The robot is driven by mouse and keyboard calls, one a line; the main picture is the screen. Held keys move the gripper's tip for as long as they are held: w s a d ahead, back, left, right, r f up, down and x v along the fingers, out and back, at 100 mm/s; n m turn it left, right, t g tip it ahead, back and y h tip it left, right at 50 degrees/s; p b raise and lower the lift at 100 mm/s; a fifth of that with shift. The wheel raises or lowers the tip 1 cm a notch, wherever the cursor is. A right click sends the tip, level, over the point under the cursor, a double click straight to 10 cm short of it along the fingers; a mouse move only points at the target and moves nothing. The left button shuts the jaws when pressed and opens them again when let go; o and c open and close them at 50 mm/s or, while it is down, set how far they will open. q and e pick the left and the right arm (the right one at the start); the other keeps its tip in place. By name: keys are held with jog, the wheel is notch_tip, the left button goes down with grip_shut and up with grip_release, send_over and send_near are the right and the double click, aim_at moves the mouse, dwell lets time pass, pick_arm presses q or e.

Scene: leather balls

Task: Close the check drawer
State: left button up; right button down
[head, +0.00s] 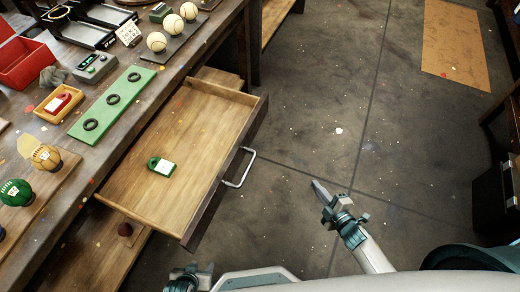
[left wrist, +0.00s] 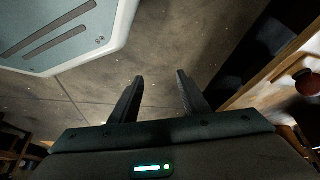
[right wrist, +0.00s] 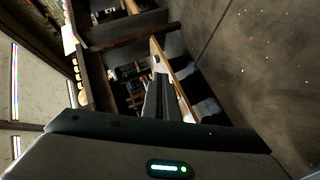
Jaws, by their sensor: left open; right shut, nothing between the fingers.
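The check drawer (head: 185,115) is a wooden drawer pulled out from under the workbench in the head view. Its dark front carries a silver bar handle (head: 239,168). A green tag with a white label (head: 160,166) lies inside it. My right gripper (head: 318,188) is shut and empty, to the right of the handle and apart from it. Its closed fingers also show in the right wrist view (right wrist: 161,78). My left gripper (left wrist: 160,80) is open and empty in the left wrist view, over the floor. In the head view my left arm shows only at the bottom edge.
The workbench top holds a green strip (head: 112,102) with black rings, a red box (head: 22,62), a yellow tray (head: 60,103) and several balls. A lower wooden shelf (head: 95,255) sits below the drawer. The floor (head: 335,95) right of the drawer is clear.

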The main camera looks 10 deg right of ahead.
aim_at(249, 139)
jog(key=w+a+r+n+t+y+b, duration=0.1)
jog(key=w+a+r+n+y+b, duration=0.2)
jog(key=r+n, duration=0.5)
jog(key=w+r+n+y+b, duration=0.2)
jog(key=r+n+y+b, duration=0.15)
jog(key=r+n, duration=0.5)
pick_arm(q)
notch_tip(249, 139, up, 13)
jog(key=b, duration=0.3)
jog(key=shift+s+a+r, duration=0.15)
jog(key=shift+s+a, duration=0.05)
jog(key=shift+s, duration=0.1)
pick_arm(e)
jog(key=s+a+r+n+g+y, duration=0.4)
jog(key=r+n+g+y, duration=0.1)
jog(key=n, duration=1)
jog(key=shift+s+a+r+g, duration=0.3)
jog(key=shift+s+a+r, duration=0.05)
jog(key=shift+r, duration=0.3)
jog(key=shift+w, duration=0.1)
